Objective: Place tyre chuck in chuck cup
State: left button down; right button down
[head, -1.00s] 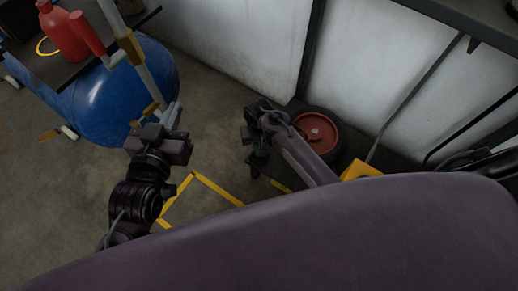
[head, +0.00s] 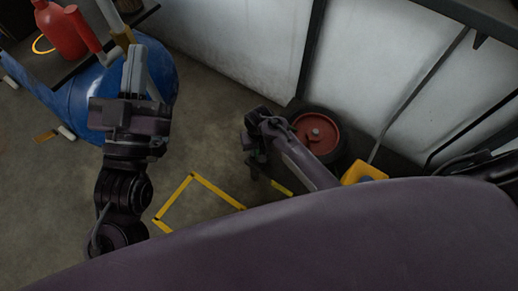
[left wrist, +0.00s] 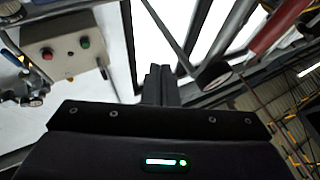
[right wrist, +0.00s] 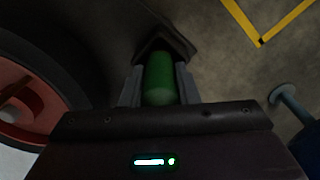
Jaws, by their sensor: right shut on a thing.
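My right gripper (right wrist: 158,82) is shut on a green cylindrical thing (right wrist: 160,80), seen between its fingers in the right wrist view. I cannot tell whether this is the tyre chuck. In the head view the right gripper (head: 256,160) is small and dark, above the floor beside the red-hubbed wheel. My left gripper (head: 134,76) has its grey fingers together, in front of the blue tank. The left wrist view shows the same fingers (left wrist: 161,84) together with nothing between them. I cannot make out a chuck cup for certain.
A blue tank (head: 95,105) stands under a dark bench, with a red container (head: 60,30) on top. A wheel with a red hub (head: 316,132) lies by the white wall. A yellow outline (head: 188,180) marks the floor. A control box with buttons (left wrist: 62,55) shows in the left wrist view.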

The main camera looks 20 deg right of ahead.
jog(key=shift+f, duration=0.1)
jog(key=c, duration=1.1)
grip_release()
